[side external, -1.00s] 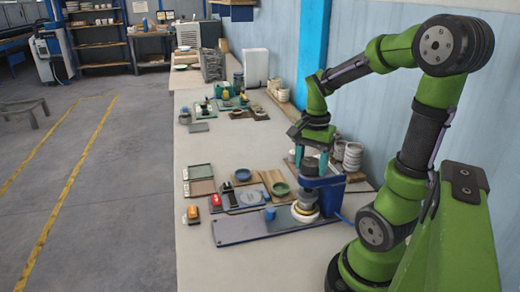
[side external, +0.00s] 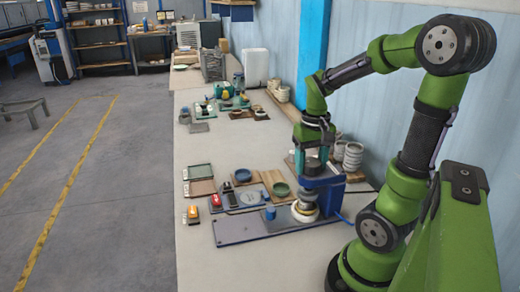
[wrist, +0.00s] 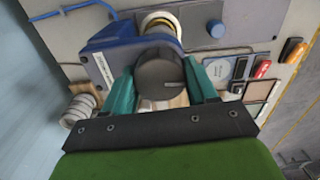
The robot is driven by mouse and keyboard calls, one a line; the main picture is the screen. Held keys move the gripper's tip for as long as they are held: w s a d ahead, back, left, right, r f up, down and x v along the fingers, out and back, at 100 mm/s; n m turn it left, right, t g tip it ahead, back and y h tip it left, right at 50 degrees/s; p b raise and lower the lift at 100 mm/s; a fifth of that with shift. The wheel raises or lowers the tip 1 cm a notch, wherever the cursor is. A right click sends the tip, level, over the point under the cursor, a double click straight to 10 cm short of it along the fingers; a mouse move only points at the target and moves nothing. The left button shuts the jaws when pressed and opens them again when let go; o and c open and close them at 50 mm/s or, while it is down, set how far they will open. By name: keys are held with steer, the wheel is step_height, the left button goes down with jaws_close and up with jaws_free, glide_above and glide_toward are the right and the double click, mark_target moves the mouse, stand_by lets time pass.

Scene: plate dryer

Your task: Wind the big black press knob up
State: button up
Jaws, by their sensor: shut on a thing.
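The big black press knob (wrist: 160,75) sits on top of the blue press (wrist: 110,42), between my two teal fingers in the wrist view. My gripper (wrist: 162,80) is shut on the knob, one finger on each side. In the side external view my gripper (side external: 314,160) points down over the press (side external: 322,194), and the dark knob (side external: 313,166) shows between the fingers. Below the press head, pale round pieces (side external: 304,212) stand on the grey base plate (side external: 238,229).
The bench's front left is clear.

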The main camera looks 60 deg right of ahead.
mark_target(311, 161)
steer(key=shift+n, duration=0.5)
steer(key=o, duration=1)
steer(key=shift+o, duration=0.2)
step_height(311, 161, up, 17)
steer(key=w+a+f+n+t+y, duration=0.1)
steer(key=a+f+t, duration=0.2)
steer(key=a, duration=0.6)
steer(key=w+a+f+n+t+y, duration=0.1)
steer(key=a+f+t, duration=0.3)
steer(key=a, duration=0.6)
steer(key=shift+w+a+f+n, duration=0.3)
steer(key=shift+w+f+n, duration=0.25)
steer(key=shift+f, duration=0.3)
